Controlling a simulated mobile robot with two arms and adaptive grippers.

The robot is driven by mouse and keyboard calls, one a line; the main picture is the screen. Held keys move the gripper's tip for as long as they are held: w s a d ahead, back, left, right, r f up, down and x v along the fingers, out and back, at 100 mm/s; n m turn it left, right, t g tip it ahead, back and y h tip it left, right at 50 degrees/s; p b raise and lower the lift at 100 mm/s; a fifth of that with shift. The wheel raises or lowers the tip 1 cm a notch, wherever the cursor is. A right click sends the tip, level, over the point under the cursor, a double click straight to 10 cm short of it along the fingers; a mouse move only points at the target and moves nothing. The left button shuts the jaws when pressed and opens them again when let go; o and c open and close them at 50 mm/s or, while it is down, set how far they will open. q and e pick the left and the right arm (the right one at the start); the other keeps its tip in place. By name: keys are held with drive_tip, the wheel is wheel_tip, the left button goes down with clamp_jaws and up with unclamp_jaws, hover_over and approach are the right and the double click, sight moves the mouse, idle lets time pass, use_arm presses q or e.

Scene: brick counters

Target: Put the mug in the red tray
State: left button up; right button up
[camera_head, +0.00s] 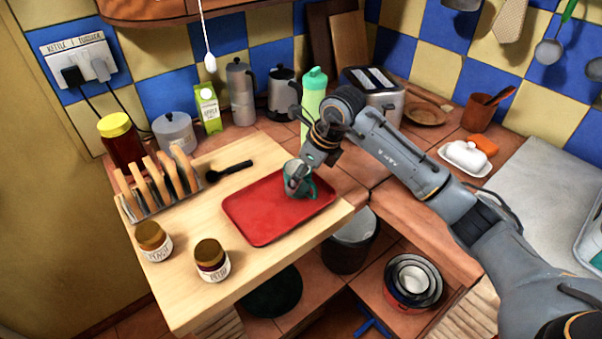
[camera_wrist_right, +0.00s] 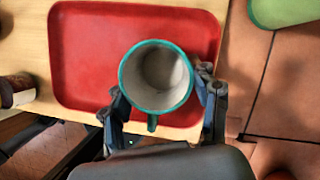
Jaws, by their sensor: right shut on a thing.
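The mug (camera_head: 291,181) is light inside with a teal rim and handle. My right gripper (camera_head: 302,172) is shut on it. In the right wrist view the mug (camera_wrist_right: 156,78) is upright between the two fingers of the gripper (camera_wrist_right: 163,100), its handle toward the palm. The red tray (camera_head: 256,222) lies on the wooden board, and the mug is over its right part. The red tray (camera_wrist_right: 80,60) also shows behind the mug in the right wrist view. I cannot tell whether the mug's base touches the tray. My left gripper is not in view.
Two small jars (camera_head: 212,259) stand left of the tray, near a toast rack (camera_head: 158,187) and a black spoon (camera_head: 230,171). A green bottle (camera_head: 314,95) stands close behind my right gripper. The wooden board (camera_head: 185,295) is bare at its front.

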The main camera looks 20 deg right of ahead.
drive_tip(key=shift+f, duration=0.45)
drive_tip(key=o, duration=1.3)
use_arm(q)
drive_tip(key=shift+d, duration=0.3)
use_arm(e)
drive_tip(key=shift+r, duration=0.1)
